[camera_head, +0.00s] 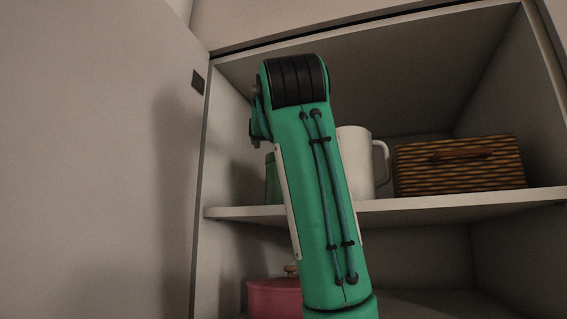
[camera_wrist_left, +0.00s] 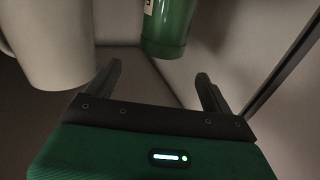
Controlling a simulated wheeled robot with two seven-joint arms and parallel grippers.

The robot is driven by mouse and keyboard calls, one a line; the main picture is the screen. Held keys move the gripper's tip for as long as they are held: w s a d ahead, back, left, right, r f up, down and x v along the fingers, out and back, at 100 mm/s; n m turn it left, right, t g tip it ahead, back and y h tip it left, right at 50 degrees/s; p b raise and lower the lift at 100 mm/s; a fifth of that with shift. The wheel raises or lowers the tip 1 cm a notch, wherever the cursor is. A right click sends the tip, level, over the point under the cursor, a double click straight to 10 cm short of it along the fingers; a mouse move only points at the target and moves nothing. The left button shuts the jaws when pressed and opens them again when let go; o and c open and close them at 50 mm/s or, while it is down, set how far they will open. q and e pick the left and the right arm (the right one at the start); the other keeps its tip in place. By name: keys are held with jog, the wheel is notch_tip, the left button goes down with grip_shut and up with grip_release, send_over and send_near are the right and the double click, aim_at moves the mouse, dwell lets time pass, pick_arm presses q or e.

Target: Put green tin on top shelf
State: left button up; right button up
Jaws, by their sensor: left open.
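The green tin (camera_head: 271,178) stands on the upper visible shelf of the cupboard, at its left side. In the head view it is mostly hidden behind my green arm. In the left wrist view the tin (camera_wrist_left: 168,25) shows at the top, with part of a pale label, beyond the fingertips and between their lines. My left gripper (camera_wrist_left: 157,82) is open and empty, and apart from the tin. The head view does not show its fingers. My right gripper is not in view. The upper shelf (camera_head: 440,203) is a pale board.
A white jug (camera_head: 355,160) stands close to the tin, and shows in the left wrist view (camera_wrist_left: 45,45). A wicker basket (camera_head: 460,165) fills the shelf's right. A pink pot (camera_head: 272,298) stands below. The open door (camera_head: 100,150) is at left.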

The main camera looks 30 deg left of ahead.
pick_arm(q)
jog(key=shift+b+v, duration=0.5)
jog(key=shift+v, duration=1.2)
jog(key=shift+a+f, duration=0.1)
